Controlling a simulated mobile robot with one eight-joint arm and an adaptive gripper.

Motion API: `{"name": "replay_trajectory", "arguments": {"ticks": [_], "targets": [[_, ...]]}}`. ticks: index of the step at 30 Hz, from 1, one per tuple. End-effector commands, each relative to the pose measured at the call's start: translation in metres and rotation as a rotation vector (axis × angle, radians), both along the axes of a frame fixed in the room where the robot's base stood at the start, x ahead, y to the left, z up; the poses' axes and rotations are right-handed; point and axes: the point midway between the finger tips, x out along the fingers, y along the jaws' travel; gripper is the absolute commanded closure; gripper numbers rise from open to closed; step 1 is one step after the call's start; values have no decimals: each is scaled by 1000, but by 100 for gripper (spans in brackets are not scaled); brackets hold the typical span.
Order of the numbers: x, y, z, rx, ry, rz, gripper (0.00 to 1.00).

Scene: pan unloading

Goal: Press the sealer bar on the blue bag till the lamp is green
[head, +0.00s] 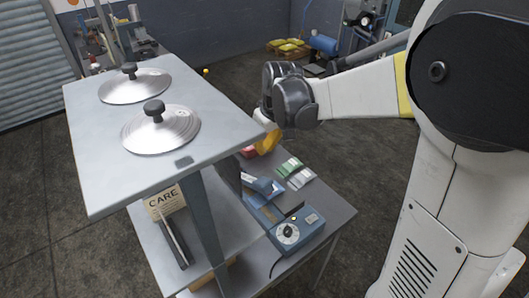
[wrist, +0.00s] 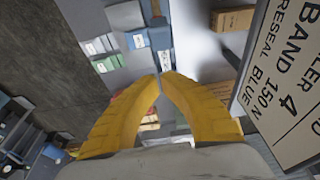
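The sealer (head: 312,221), a blue machine with a round white dial (head: 288,234), stands on the lower table in the head view. A dark bar or plate (head: 288,203) lies behind its dial. A blue item with a white part (head: 262,187), possibly the blue bag, lies at its far end. Blue pieces (wrist: 158,40) also show in the wrist view. I cannot make out the lamp or its colour. My gripper (wrist: 160,75) has yellow fingers whose tips meet, with nothing between them. In the head view my gripper (head: 268,143) is above the table's far end, apart from the sealer.
A raised grey shelf (head: 95,185) with two pan lids (head: 160,129) blocks part of the lower table. Green and white packets (head: 288,167) lie beyond the sealer. A CARE card (head: 163,200) stands underneath. A printed sign (wrist: 290,80) is close on the wrist view's right.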

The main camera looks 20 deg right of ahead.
Motion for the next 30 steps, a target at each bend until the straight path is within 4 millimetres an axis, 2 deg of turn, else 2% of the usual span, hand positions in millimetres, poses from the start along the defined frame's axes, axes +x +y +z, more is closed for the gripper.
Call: {"name": "replay_trajectory", "arguments": {"ticks": [6, 11, 15, 21, 30], "targets": [[12, 4, -47, 0, 0, 0, 100], [20, 6, -78, 0, 0, 0, 100], [8, 2, -95, 0, 0, -1, 100], [1, 0, -107, 0, 0, 0, 100], [0, 0, -108, 0, 0, 0, 100]]}}
